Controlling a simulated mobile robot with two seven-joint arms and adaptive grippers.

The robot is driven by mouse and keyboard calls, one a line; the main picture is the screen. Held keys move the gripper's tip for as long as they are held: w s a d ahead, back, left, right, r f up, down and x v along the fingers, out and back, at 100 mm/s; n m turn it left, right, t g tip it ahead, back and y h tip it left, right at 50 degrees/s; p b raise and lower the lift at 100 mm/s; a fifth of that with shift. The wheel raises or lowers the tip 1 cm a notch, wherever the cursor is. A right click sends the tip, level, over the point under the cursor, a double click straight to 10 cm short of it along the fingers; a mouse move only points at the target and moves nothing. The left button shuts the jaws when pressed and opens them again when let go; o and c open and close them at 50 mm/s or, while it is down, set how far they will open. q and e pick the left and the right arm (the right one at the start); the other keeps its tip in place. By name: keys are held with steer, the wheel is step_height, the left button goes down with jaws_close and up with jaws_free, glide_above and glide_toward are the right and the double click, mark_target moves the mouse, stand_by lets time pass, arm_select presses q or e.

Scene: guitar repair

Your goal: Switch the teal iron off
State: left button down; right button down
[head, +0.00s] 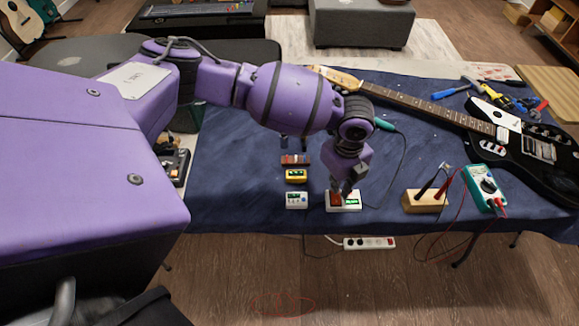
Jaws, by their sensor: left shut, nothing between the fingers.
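The teal iron (384,125) lies on the blue cloth beyond my arm, partly hidden behind my wrist. A dark cable runs from it across the cloth toward the front. A small white station (357,208) stands at the front edge of the table, with a lit green display (352,201) and a red switch (335,198) on its left part. My left gripper (343,193) points down at the station, shut and empty, its tips at or just above the top beside the red switch. I cannot tell whether they touch. My right gripper is not in view.
Small boxes, one yellow (296,176) and one white (297,200), stand left of the station. A wooden block (424,202) with probes, a teal multimeter (487,190) and a black guitar (550,175) are at right. A power strip (369,243) shows below the table edge.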

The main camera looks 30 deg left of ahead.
arm_select(q)
steer(key=shift+f, duration=0.45)
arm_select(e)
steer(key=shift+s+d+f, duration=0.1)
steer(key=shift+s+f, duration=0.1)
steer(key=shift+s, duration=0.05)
arm_select(q)
steer(key=shift+f, duration=0.35)
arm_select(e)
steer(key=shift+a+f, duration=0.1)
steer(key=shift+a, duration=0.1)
